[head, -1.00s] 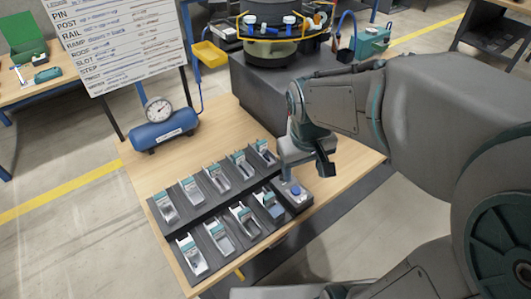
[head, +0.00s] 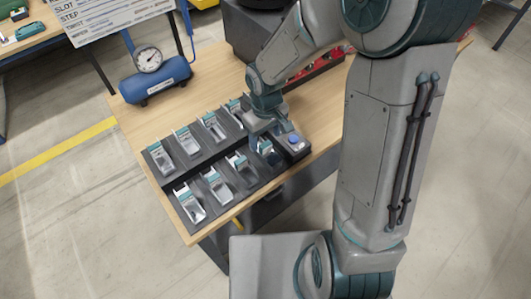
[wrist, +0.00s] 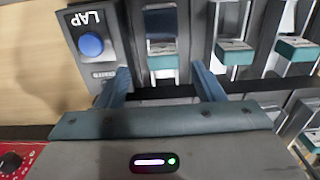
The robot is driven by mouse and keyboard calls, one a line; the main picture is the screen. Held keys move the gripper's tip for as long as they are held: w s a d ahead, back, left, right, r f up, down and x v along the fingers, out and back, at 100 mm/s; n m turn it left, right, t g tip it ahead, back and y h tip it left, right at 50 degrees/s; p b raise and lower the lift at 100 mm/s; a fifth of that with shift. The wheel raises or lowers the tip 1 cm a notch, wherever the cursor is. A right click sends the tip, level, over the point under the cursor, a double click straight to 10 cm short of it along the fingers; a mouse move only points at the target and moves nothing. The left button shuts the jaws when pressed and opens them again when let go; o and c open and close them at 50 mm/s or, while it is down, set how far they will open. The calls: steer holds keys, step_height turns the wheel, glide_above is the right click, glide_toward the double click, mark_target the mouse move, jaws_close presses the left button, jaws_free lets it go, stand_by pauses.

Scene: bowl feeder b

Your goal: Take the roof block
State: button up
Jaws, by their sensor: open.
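I cannot tell by shape or readable label which piece is the roof block. My gripper (wrist: 162,88) is open and empty, its two blue fingers apart. In the wrist view, one grey bin (wrist: 163,63) with a teal front shows beyond and between the fingertips. A dark slate-blue piece (wrist: 160,22) appears to sit in it. In the head view my gripper (head: 266,136) is at the right end of the front row of bins, just left of the blue-button box. It partly hides the end bin (head: 268,154).
Two rows of small bins (head: 190,205) stand in dark racks on the wooden table (head: 140,125). The box with a blue button (wrist: 90,44) is left of the fingers in the wrist view. A blue air tank with a gauge (head: 155,80) stands at the back left.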

mark_target(266, 144)
steer(key=shift+s+f, duration=0.2)
steer(key=shift+f, duration=1.25)
steer(key=shift+s+f, duration=0.15)
steer(key=shift+f, duration=1.3)
steer(key=c, duration=1.2)
